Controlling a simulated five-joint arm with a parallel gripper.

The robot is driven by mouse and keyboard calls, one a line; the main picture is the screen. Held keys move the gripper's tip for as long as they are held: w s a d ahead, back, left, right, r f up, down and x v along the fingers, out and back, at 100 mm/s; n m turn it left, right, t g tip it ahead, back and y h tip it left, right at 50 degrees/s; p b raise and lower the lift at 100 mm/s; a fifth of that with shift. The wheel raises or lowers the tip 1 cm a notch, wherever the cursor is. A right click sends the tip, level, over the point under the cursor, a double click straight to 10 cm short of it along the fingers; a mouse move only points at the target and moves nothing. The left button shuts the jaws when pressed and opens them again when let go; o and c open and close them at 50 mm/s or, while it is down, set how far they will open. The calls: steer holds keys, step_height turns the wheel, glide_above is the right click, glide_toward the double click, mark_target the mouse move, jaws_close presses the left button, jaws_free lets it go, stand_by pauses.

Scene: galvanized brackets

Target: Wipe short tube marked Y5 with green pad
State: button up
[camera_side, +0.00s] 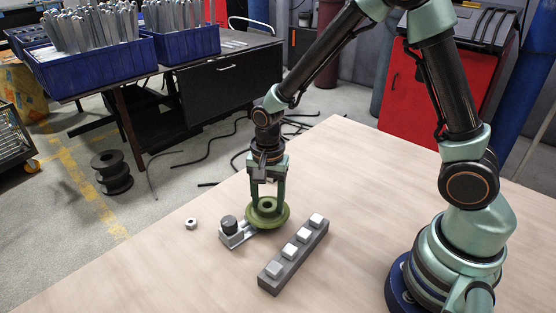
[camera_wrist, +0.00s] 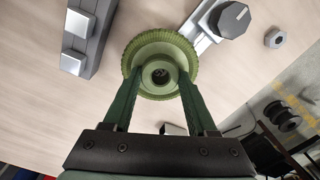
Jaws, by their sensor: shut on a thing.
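The green pad is a round, ridged disc with a raised central hub (camera_side: 254,218). It also shows in the wrist view (camera_wrist: 137,52). My gripper (camera_side: 267,203) is shut on the pad, with one finger on each side of the hub in the wrist view (camera_wrist: 157,80). The pad hangs low, at the right end of a small grey metal fixture with a dark knob (camera_side: 230,225), and overlaps that end. I cannot tell whether they touch. I can make out no Y5 mark; the short tube is not clearly visible and may be hidden under the pad.
A dark grey bar with several pale blocks (camera_side: 265,278) lies just right of the pad in the side view. A hex nut (camera_side: 191,223) lies left of the fixture. The wooden tabletop (camera_side: 345,190) is clear towards my base. Blue bins (camera_side: 90,70) stand on a table behind.

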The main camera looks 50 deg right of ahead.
steer(key=shift+r, duration=4.1)
